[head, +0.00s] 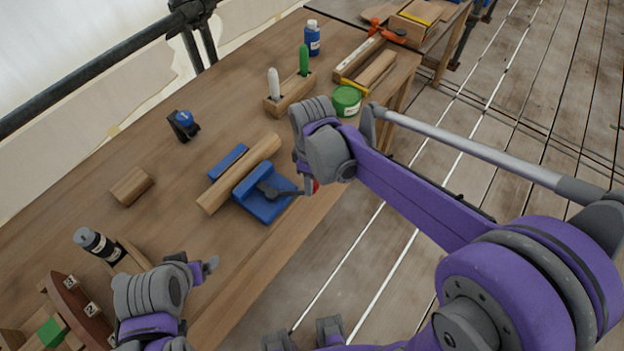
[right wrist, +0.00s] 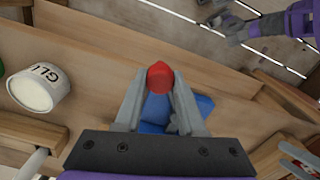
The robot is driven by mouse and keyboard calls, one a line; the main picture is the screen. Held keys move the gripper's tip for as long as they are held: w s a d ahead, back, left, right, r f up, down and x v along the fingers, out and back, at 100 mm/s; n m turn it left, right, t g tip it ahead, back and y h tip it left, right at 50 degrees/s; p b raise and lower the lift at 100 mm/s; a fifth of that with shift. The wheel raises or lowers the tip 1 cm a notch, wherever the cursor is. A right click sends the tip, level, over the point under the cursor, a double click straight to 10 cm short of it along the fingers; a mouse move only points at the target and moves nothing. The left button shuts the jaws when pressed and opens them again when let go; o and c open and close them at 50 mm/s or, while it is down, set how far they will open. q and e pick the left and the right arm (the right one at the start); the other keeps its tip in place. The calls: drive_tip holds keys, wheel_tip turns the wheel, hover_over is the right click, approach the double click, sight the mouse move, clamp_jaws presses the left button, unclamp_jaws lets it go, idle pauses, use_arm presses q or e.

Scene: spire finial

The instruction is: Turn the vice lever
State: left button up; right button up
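Part of the blue vice shows below, between the fingers. My left gripper (head: 205,268) is empty, its fingers apart, near the table's front edge at lower left; it also shows in the right wrist view (right wrist: 226,27).
A long wooden bar (head: 240,172) lies across the vice. A green tin (head: 346,101), a wooden holder (head: 290,93) with a green and a white tool, and a blue bottle (head: 312,40) stand further back. A wooden block (head: 131,187) lies left. Open floor lies right of the table.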

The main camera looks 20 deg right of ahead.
clamp_jaws()
idle(1.0)
